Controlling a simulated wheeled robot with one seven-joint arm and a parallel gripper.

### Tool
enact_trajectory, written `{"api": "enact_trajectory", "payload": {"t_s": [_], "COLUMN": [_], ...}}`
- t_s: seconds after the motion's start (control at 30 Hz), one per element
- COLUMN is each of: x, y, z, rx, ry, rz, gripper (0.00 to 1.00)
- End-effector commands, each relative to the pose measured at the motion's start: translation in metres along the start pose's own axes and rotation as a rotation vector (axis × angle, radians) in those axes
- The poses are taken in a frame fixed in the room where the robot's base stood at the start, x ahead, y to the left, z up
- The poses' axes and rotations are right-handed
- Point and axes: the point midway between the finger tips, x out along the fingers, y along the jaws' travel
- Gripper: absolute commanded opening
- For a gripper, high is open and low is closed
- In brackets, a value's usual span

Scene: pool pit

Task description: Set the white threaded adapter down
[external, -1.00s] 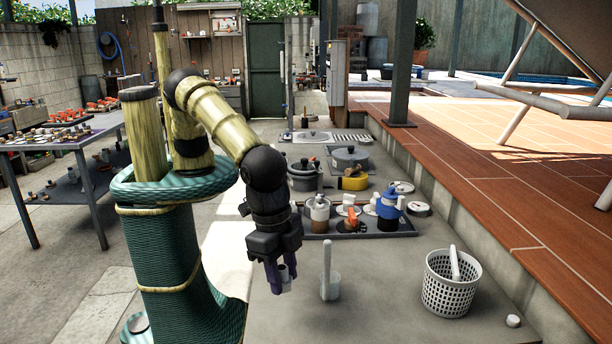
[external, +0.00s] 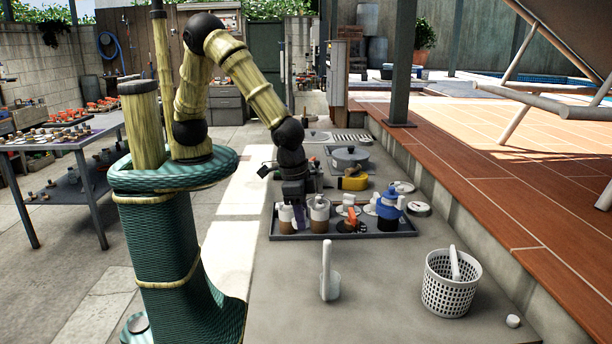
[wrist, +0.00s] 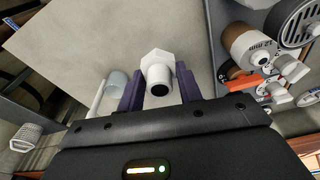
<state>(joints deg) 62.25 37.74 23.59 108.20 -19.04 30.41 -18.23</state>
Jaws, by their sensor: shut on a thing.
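The white threaded adapter (wrist: 157,72) shows in the wrist view with a hexagonal flange and a dark round opening. It sits between the two purple fingers of my gripper (wrist: 158,88), which is shut on it. In the external view my gripper (external: 300,218) points down at the left part of the dark tray (external: 345,233), close to the brown-and-white jars. The adapter cannot be made out there. Bare grey counter lies behind the adapter in the wrist view, and I cannot tell its height above the surface.
Jars (external: 319,214), an orange-handled valve (external: 352,224) and a blue-topped bottle (external: 390,208) crowd the tray. A clear cup with a white handle (external: 328,277) and a white basket (external: 450,285) stand nearer on the counter. Counter between them is clear.

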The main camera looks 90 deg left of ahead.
Motion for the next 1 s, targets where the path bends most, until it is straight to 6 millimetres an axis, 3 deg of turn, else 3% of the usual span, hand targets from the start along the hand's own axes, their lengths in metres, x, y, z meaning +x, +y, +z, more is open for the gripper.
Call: {"api": "enact_trajectory", "payload": {"t_s": [0.3,0.7,1.0], "x": [0.003,0.06,0.062], "y": [0.0,0.0,0.001], "z": [0.001,0.009,0.009], "rx": [0.001,0.002,0.001], "ry": [-0.001,-0.003,0.0], "rz": [0.0,-0.001,0.001], "gripper": [0.0,0.0,0.0]}}
